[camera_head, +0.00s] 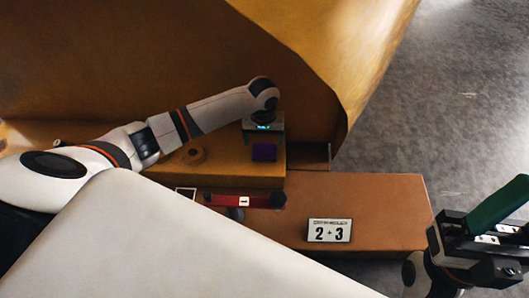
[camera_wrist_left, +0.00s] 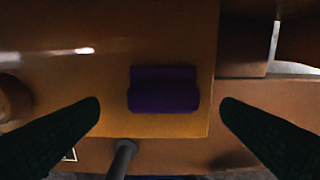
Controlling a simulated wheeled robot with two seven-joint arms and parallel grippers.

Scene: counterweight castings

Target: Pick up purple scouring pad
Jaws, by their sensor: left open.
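The purple scouring pad (camera_head: 264,152) lies on the raised orange-brown block near its front right edge. In the left wrist view the pad (camera_wrist_left: 163,90) is in the middle, between and beyond my two dark green fingers. My left gripper (camera_head: 263,133) is open and empty, pointing down just above or behind the pad; its fingers are hard to make out in the head view. My right gripper (camera_head: 495,225) is at the lower right, off the block, with a green finger showing; its opening cannot be made out.
A round ring-like boss (camera_head: 193,155) sits left of the pad. A red bar (camera_head: 244,201) with dark round ends is in front of the raised block. A large curved orange-brown casting (camera_head: 150,60) rises behind.

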